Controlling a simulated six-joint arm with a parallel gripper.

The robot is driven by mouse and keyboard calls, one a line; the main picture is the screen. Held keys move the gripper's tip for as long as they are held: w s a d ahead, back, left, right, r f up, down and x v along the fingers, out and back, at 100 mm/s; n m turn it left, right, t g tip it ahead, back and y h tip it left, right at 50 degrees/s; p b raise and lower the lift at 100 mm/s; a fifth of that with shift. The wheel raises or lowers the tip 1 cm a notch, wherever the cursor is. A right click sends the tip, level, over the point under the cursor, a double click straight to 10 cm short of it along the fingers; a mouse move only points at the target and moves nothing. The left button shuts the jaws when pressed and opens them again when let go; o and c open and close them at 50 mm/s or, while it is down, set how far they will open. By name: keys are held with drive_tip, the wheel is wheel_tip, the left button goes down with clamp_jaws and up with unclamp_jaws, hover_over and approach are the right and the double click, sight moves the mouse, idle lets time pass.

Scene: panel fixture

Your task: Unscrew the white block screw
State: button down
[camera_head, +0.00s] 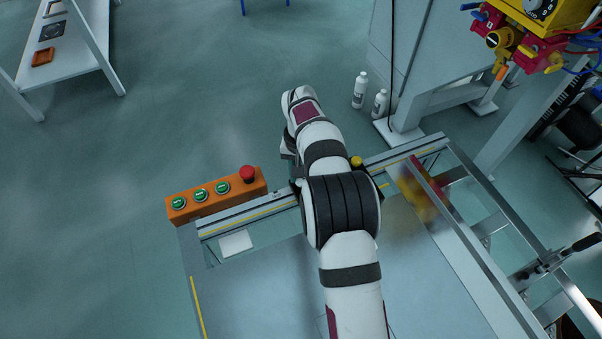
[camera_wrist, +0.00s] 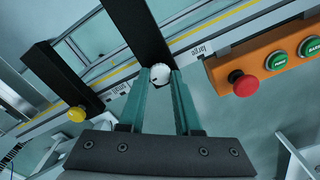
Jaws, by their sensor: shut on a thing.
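The white screw (camera_wrist: 161,75) is a small round knob against a black block (camera_wrist: 136,30) in the wrist view. My gripper (camera_wrist: 161,80) has its two teal fingers on either side of the screw and is shut on it at the fingertips. Part of the screw is hidden between the fingers. In the head view my arm covers the screw, and the fingers cannot be made out.
A yellow knob (camera_wrist: 76,114) sits on another black block (camera_wrist: 62,75), left of my gripper. An orange button box (camera_head: 215,195) with a red button (camera_head: 248,174) and several green buttons stands close by. The metal rail (camera_head: 250,211) runs along the table edge.

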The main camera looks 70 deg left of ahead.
drive_tip(key=n, duration=0.4)
drive_tip(key=shift+n, duration=0.3)
drive_tip(key=n, duration=1)
drive_tip(key=shift+d, duration=0.1)
drive_tip(key=n, duration=0.4)
drive_tip(key=shift+n, duration=0.4)
drive_tip(key=c, duration=0.6)
unclamp_jaws()
